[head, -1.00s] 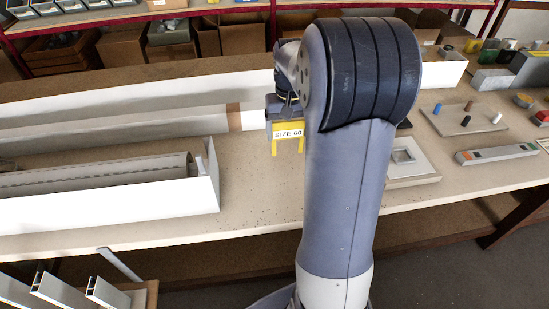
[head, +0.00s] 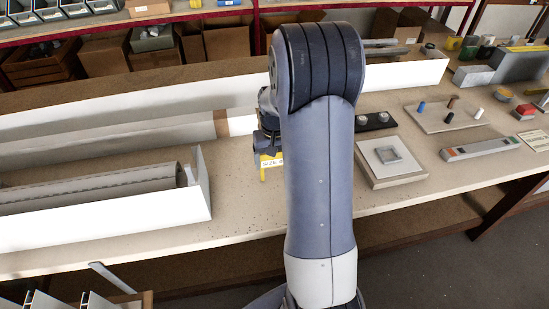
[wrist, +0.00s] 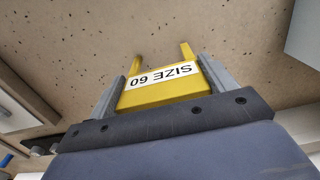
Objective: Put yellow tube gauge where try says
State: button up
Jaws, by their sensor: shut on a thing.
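The yellow tube gauge (wrist: 165,97) is a two-pronged block with a white label reading "SIZE 60", upside down in the wrist view. My gripper (wrist: 163,85) is shut on it, one grey finger at each side, with the prongs pointing away from the palm. In the head view the gauge (head: 271,163) shows over the middle of the bench, just left of my arm, which hides part of its label. My gripper (head: 268,140) is partly hidden there too. I cannot make out any label reading "try".
A grey tube (head: 90,190) lies in a white open-ended housing (head: 100,228) at left; a paler tube (head: 110,137) lies behind.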

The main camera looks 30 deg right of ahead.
jog(key=shift+f, duration=0.2)
jog(key=o, duration=0.9)
jog(key=shift+r, duration=0.1)
notch_tip(320, 180, up, 12)
jog(key=shift+r+b, duration=0.15)
jog(key=shift+b, duration=0.35)
